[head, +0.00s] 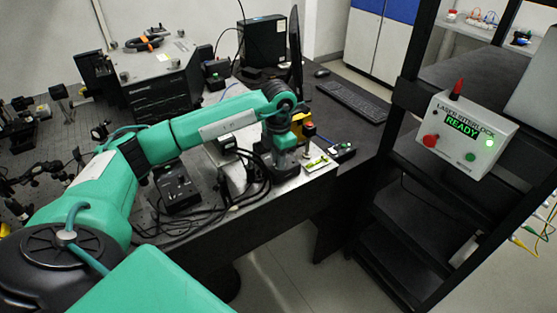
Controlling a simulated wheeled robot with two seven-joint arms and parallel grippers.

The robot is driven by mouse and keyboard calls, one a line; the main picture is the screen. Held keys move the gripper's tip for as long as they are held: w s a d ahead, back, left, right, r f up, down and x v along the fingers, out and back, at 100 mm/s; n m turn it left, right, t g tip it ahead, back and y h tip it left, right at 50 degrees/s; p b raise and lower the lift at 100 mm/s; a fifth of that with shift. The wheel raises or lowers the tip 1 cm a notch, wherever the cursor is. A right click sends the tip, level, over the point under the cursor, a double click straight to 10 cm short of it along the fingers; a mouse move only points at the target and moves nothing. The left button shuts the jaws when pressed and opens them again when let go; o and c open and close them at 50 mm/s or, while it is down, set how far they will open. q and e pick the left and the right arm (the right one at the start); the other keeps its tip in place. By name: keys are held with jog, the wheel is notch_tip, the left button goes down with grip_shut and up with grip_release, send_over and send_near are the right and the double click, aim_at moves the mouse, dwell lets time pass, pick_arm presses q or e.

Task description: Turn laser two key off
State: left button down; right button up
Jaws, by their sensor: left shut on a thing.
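My left arm reaches in from the left across the bench. My left gripper (286,168) points down at the bench's right part, above a light metal plate (322,166). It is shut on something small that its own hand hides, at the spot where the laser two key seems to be. I cannot see the key itself or how it is turned. My right gripper is not in view.
A dark box (178,188) and loose black cables (240,190) lie left of the hand. A small black box (342,151) is just right. A laser interlock box (463,135) reading READY hangs on the rack. A keyboard (352,103) lies behind.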

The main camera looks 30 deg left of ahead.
pick_arm(q)
jog(key=shift+n, duration=0.5)
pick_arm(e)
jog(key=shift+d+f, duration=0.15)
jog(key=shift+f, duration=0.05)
pick_arm(q)
jog(key=c, duration=1.3)
grip_release()
notch_tip(320, 180, up, 5)
jog(key=shift+b, duration=0.8)
jog(key=shift+r+b, duration=0.45)
jog(key=shift+r, duration=4)
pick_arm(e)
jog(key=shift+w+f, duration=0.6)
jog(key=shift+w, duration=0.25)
